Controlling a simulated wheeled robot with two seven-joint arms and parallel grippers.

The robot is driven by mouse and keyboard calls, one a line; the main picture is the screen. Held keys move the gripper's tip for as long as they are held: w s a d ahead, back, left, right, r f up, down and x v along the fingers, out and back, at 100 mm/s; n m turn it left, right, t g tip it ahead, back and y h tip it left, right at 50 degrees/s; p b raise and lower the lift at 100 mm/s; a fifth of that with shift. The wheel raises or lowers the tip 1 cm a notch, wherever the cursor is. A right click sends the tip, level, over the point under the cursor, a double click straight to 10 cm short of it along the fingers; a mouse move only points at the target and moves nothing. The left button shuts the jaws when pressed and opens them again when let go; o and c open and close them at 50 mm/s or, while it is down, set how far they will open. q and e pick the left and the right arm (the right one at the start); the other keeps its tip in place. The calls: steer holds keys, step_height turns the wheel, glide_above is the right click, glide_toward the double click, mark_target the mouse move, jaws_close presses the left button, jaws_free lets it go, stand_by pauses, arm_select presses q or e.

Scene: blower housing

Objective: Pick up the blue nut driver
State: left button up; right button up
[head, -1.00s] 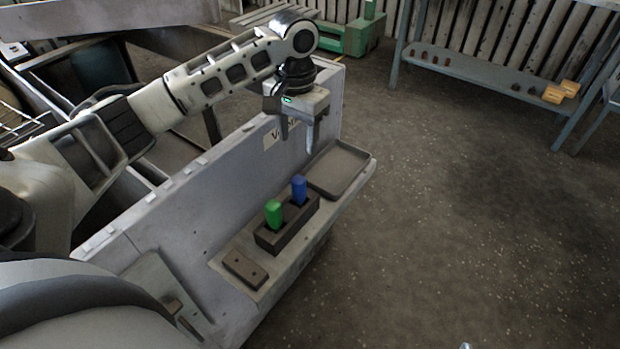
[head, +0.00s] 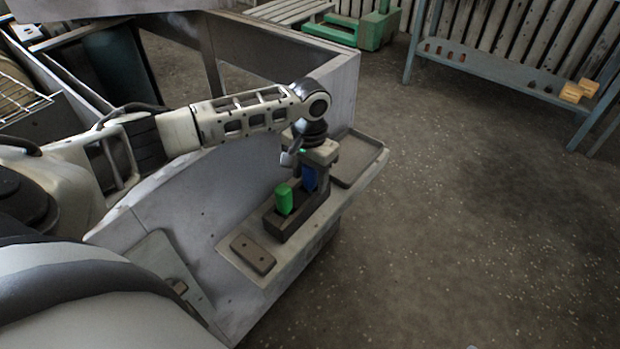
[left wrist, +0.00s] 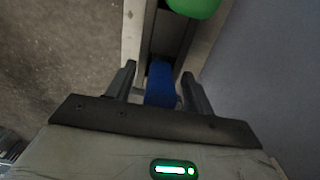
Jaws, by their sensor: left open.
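The blue nut driver (head: 309,177) stands upright in a dark holder block (head: 292,222) on the shelf of the housing. The green-handled driver (head: 284,199) stands in the same block, nearer to me. My left gripper (head: 311,180) is open and lowered over the blue handle. In the left wrist view the blue handle (left wrist: 160,84) lies between the two fingers (left wrist: 157,88), with the green handle (left wrist: 193,5) above it in the picture. I cannot tell whether either finger touches the blue handle. My right gripper is not in view.
An empty shallow tray (head: 358,160) lies just beyond the holder on the shelf. A dark flat plate with two holes (head: 253,254) lies on the near side. The tall housing wall (head: 215,205) runs along the left of the shelf. Open floor is to the right.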

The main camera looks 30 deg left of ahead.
arm_select(q)
steer(key=shift+f, duration=0.25)
jaws_close()
steer(key=shift+r, duration=0.1)
step_height(320, 180, up, 10)
steer(key=shift+f+p, duration=0.1)
steer(key=shift+p, duration=0.9)
